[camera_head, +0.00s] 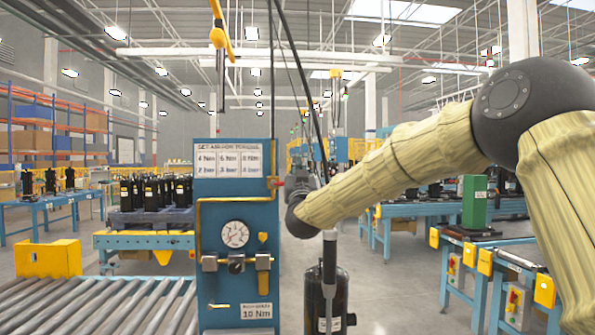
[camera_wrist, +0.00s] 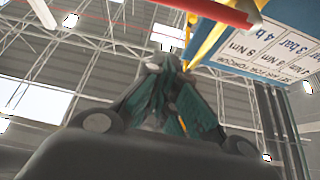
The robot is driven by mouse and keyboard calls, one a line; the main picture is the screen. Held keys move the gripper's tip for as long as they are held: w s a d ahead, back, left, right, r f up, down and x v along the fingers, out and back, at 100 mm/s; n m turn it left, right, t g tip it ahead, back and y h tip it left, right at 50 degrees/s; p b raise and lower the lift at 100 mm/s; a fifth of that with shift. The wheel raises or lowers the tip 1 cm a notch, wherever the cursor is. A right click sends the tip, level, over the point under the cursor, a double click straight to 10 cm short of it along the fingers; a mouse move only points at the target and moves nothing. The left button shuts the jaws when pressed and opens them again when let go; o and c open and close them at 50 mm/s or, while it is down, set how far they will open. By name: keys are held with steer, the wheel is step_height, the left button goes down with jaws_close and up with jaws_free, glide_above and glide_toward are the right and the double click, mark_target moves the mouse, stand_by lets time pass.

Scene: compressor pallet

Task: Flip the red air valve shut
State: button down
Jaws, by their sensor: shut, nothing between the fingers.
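The red air valve shows in the wrist view as a red lever (camera_wrist: 215,10) across the top edge, beside the blue panel. In the head view a small red part (camera_head: 273,182) shows at the panel's right edge, partly hidden by my gripper. My gripper (camera_head: 297,181) is at that edge, level with the bottom of the sign. In the wrist view its dark green fingers (camera_wrist: 172,75) are together and empty, just below the red lever in the picture. I cannot tell whether they touch it.
The blue panel (camera_head: 210,290) carries a pressure gauge (camera_head: 235,234), fittings and a printed sign (camera_head: 229,161). A yellow pipe (camera_head: 198,235) runs along it. A black cylinder (camera_head: 338,295) stands below my gripper. A roller conveyor (camera_head: 90,305) lies left. Cables hang close above my gripper.

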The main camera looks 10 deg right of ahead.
steer(key=b+v, duration=0.1)
steer(key=v, duration=0.7)
steer(key=shift+d+f, duration=0.15)
steer(key=shift+f, duration=0.05)
steer(key=shift+s, duration=0.1)
